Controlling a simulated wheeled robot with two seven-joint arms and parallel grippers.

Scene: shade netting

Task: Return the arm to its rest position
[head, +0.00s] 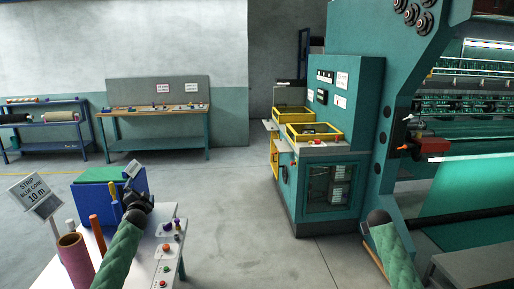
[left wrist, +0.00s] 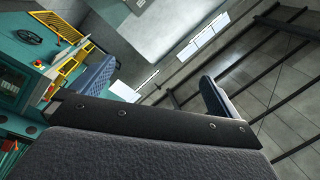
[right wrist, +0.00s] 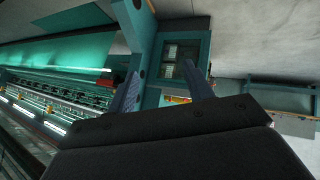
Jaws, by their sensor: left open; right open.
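My left arm, in a green sleeve, reaches up from the bottom of the head view. Its dark gripper (head: 137,197) appears above the small white table, in front of the blue and green box. In the left wrist view my left gripper (left wrist: 155,88) has its two fingers spread wide with nothing between them. My right arm (head: 393,258) shows at the lower right of the head view, and its gripper cannot be made out there. In the right wrist view my right gripper (right wrist: 162,88) is open and empty, its fingers apart.
The teal machine (head: 365,110) stands at right, with a grey bench (head: 470,268) below. The middle floor is clear.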

